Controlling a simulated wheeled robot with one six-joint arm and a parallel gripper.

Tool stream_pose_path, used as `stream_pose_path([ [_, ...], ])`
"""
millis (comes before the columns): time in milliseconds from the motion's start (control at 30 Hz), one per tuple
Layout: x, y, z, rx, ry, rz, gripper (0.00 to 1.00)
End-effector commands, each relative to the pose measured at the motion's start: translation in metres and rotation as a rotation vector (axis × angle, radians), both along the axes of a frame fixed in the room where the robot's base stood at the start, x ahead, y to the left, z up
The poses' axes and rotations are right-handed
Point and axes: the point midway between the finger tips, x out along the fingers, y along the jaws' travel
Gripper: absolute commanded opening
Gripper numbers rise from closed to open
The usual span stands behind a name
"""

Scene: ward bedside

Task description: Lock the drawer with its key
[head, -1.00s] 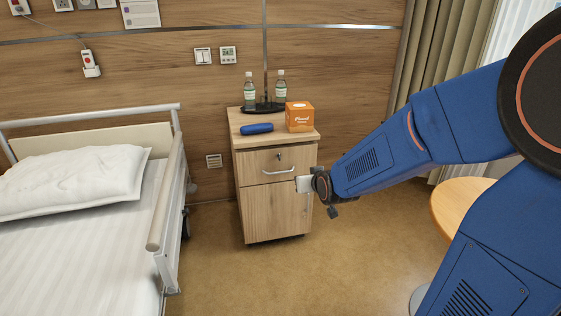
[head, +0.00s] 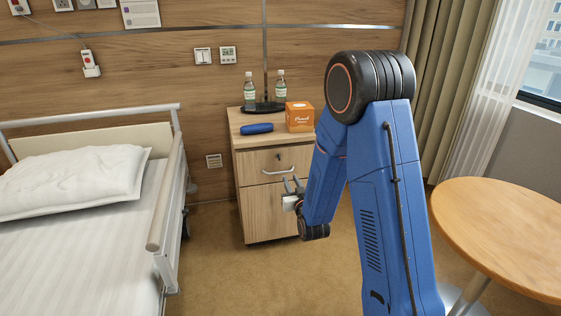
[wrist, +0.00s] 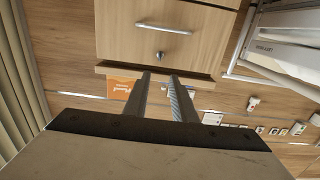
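The bedside cabinet's drawer (head: 262,167) looks shut, with a curved metal handle (head: 279,171). Above the handle is a small metallic lock (head: 278,156), perhaps with the key in it; it is too small to tell. In the wrist view the picture is upside down: the drawer front (wrist: 205,45), the handle (wrist: 163,28) and the small round lock or key (wrist: 160,55) show ahead of the fingertips. My gripper (head: 293,182) is in front of the cabinet, below and right of the lock, fingers pointing up. Its two fingers (wrist: 160,75) are apart with nothing seen held between them.
On the cabinet top are a blue case (head: 257,128), an orange box (head: 300,117) and two bottles on a dark tray (head: 262,109). A bed (head: 85,225) stands at left and a round wooden table (head: 505,230) at right. The floor between bed and cabinet is clear.

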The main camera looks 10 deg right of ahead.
Motion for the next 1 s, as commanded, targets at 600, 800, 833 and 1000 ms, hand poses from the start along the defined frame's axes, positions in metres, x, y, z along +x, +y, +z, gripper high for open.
stream_pose_path([
  [600,0.074,0.0,-0.001,-0.001,-0.013,0.0,0.24],
  [800,0.109,0.0,-0.002,-0.001,-0.011,0.0,0.24],
  [833,0.115,0.0,-0.002,-0.001,-0.012,0.0,0.24],
  [1000,0.143,0.0,-0.002,-0.001,-0.012,0.0,0.24],
])
